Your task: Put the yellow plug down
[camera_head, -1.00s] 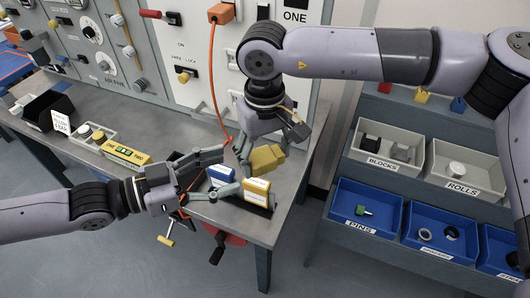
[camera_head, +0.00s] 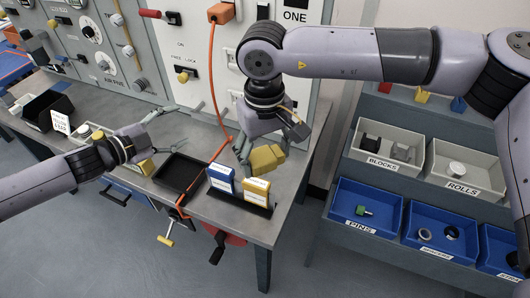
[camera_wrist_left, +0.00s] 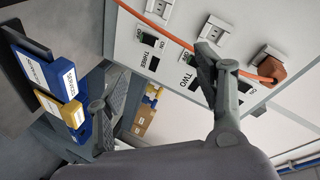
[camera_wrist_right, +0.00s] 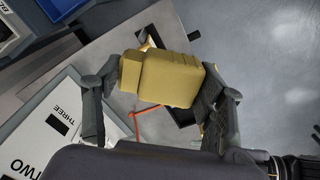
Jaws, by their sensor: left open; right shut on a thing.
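The yellow plug (camera_head: 267,158) is held by my right gripper (camera_head: 262,160) above the right end of the workbench, just behind the blue and yellow boxes. In the right wrist view the plug (camera_wrist_right: 162,78) sits between both fingers of the right gripper (camera_wrist_right: 160,92), with its narrower end to the left. My left gripper (camera_head: 165,130) is open and empty over the bench, to the left of the black tray. In the left wrist view its finger (camera_wrist_left: 222,85) shows in front of the socket panel. Whether the plug touches the bench cannot be told, but it looks raised.
A black tray (camera_head: 180,174) lies on the workbench (camera_head: 215,208). A blue box (camera_head: 221,178) and a yellow box (camera_head: 256,190) stand in a black holder at the front right. An orange cable (camera_head: 212,70) hangs from the panel across the bench. Bins (camera_head: 366,205) stand to the right.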

